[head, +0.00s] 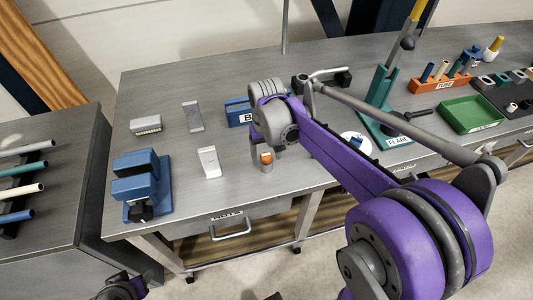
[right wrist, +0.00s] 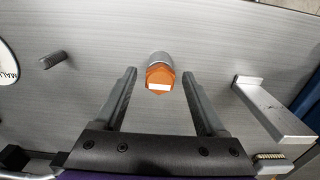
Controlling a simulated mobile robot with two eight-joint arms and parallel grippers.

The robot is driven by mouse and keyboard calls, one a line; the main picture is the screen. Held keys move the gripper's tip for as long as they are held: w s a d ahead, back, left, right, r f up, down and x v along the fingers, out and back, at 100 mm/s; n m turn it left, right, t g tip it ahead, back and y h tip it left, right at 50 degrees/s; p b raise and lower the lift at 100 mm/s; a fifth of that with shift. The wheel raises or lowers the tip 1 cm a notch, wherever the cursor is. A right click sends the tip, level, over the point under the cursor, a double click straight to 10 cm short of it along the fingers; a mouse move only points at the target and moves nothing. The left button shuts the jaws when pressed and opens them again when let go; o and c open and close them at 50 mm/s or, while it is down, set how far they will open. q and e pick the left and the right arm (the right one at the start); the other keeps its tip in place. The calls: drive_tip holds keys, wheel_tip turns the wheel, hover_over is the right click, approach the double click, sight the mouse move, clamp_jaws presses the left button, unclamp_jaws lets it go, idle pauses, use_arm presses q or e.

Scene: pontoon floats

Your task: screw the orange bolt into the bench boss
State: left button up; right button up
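The orange bolt (head: 266,157) stands at the top of a short grey cylinder, the bench boss (head: 267,168), near the bench's front edge. In the right wrist view the bolt's orange hex head (right wrist: 160,73) carries a white mark, with the grey boss (right wrist: 159,57) behind it. How deep the bolt sits is not clear. My right gripper (right wrist: 160,86) is open, its two fingers apart on either side of the bolt head without touching it. In the head view my right arm partly hides it. Only a dark and purple part of my left arm (head: 122,288) shows at the bottom edge.
A grey bracket (head: 209,161) and a blue vise (head: 141,187) stand left of the boss. A blue block (head: 238,112) is behind it. A green lever press (head: 384,115) is to the right. A threaded stud (right wrist: 53,60) shows in the right wrist view.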

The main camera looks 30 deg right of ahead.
sight(266, 156)
wheel_tip(266, 156, up, 11)
drive_tip(key=shift+p, duration=0.35)
idle(0.4)
drive_tip(key=shift+f, duration=0.1)
drive_tip(key=s+a+f+n+t, duration=0.1)
drive_tip(key=s+a+f+t, duration=0.1)
drive_tip(key=s+f, duration=0.4)
drive_tip(key=s+a+f+n+t, duration=0.1)
drive_tip(key=s+a+f+t, duration=0.2)
drive_tip(key=s+f, duration=0.3)
drive_tip(key=s+a, duration=0.1)
drive_tip(key=s, duration=0.2)
drive_tip(key=shift+a+n+t, duration=0.3)
drive_tip(key=shift+a, duration=0.1)
drive_tip(key=shift+c, duration=0.2)
idle(0.4)
